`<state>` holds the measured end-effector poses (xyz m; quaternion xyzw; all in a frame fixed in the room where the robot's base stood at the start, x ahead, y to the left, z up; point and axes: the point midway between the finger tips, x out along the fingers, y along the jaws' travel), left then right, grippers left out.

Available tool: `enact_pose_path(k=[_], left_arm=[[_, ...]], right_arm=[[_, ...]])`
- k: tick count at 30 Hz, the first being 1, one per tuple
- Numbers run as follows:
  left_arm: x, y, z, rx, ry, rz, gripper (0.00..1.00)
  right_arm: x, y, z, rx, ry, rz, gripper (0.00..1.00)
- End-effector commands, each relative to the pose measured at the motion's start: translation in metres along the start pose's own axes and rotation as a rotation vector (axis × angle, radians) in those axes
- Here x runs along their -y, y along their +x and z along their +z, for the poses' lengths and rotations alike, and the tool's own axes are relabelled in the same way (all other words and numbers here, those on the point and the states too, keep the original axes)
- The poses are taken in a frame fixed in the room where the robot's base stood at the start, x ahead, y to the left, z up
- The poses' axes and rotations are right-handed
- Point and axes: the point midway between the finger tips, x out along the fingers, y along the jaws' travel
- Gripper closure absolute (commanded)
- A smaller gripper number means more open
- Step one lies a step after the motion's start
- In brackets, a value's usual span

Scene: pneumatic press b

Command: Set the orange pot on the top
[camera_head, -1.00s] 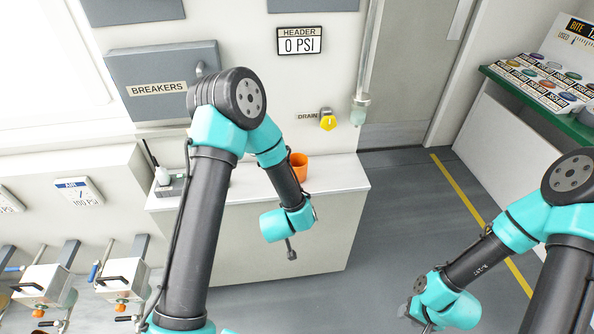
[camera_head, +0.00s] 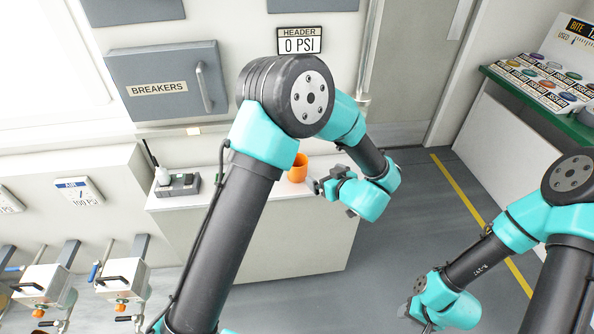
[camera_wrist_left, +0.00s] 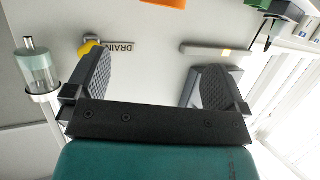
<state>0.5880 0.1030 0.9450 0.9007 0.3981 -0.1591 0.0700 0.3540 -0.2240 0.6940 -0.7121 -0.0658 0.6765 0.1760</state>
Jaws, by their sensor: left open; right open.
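The orange pot (camera_head: 298,168) stands upright on the white counter top (camera_head: 265,183), near its right end. Only a small orange edge of the pot (camera_wrist_left: 162,3) shows at the top of the left wrist view. My left gripper (camera_head: 312,186) is just right of the pot in the head view. In the left wrist view its two fingers (camera_wrist_left: 160,85) are wide apart with nothing between them. I cannot tell whether a finger touches the pot. My right gripper (camera_head: 408,312) is low at the right, far from the pot, and small in view.
A grey charger-like unit (camera_head: 178,185) stands on the counter's left part. The breakers box (camera_head: 170,82) is on the wall above. The yellow drain knob (camera_wrist_left: 90,46) and a clear cylinder (camera_wrist_left: 36,68) show in the left wrist view. Open floor (camera_head: 400,220) lies right of the counter.

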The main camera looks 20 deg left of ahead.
Motion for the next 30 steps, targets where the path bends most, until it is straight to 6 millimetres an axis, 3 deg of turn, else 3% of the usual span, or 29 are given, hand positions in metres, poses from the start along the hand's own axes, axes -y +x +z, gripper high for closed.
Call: enact_pose_path(k=[7, 24, 30], left_arm=[[0.0, 0.015, 0.001, 0.001, 0.0, 0.0, 0.0], [0.001, 0.109, 0.001, 0.001, -0.001, -0.001, 0.0], [0.0, 0.123, 0.001, 0.0, -0.001, 0.002, 0.0]], right_arm=[[0.0, 0.0, 0.0, 0.0, 0.0, 0.0, 0.57], [0.0, 0.0, 0.0, 0.0, 0.0, 0.0, 0.57], [0.0, 0.0, 0.0, 0.0, 0.0, 0.0, 0.57]])
